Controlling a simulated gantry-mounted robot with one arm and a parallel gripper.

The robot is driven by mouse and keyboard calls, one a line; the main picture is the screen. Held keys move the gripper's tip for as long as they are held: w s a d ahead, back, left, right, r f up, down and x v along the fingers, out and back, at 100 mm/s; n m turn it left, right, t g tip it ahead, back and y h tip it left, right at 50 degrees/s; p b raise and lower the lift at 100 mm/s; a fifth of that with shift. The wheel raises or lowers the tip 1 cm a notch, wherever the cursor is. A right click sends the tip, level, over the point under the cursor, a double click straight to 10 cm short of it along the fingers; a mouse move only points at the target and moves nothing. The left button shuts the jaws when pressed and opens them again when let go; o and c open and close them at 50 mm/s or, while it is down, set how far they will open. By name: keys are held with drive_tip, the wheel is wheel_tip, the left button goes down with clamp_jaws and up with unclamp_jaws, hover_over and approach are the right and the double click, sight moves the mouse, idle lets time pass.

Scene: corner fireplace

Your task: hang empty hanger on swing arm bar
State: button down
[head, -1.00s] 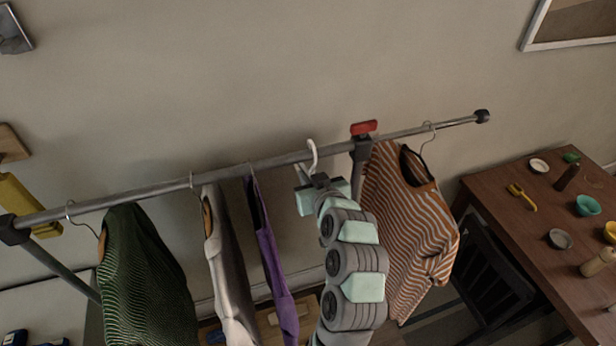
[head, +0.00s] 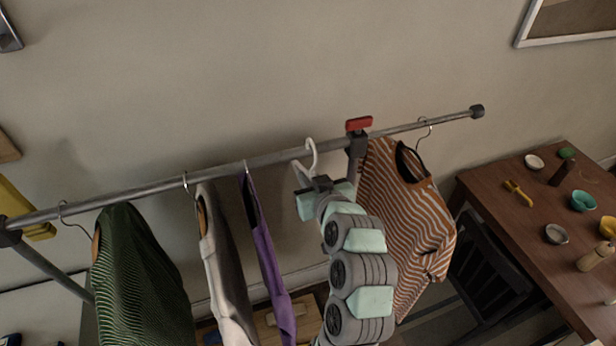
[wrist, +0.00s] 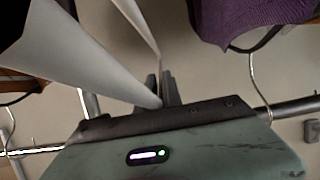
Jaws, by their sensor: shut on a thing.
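The white hanger (head: 311,152) has its hook at the metal bar (head: 220,170), between the purple garment and the striped shirt. The hook rises above the bar and curves over it; whether it rests on the bar I cannot tell. My gripper (head: 322,184) is just below the bar, shut on the hanger. In the wrist view the white hanger (wrist: 75,55) runs close to the camera and ends between the dark fingers of my gripper (wrist: 160,90). The hanger's lower part is hidden in the head view.
A green shirt (head: 140,270), a grey garment (head: 225,260) and a purple garment (head: 268,250) hang to the left. A striped shirt (head: 405,215) hangs close on the right, beyond the red-handled clamp (head: 359,124). A wooden table (head: 530,235) with bowls stands at right.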

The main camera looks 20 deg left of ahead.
drive_tip(key=shift+f, duration=0.1)
drive_tip(key=shift+s+d+f, duration=0.1)
drive_tip(key=shift+s+d, duration=0.2)
drive_tip(key=shift+s, duration=0.15)
drive_tip(key=shift+s+d+r+b, duration=0.2)
drive_tip(key=shift+s+d+b, duration=0.95)
drive_tip(key=shift+s+d, duration=0.95)
drive_tip(key=shift+s+a, duration=0.1)
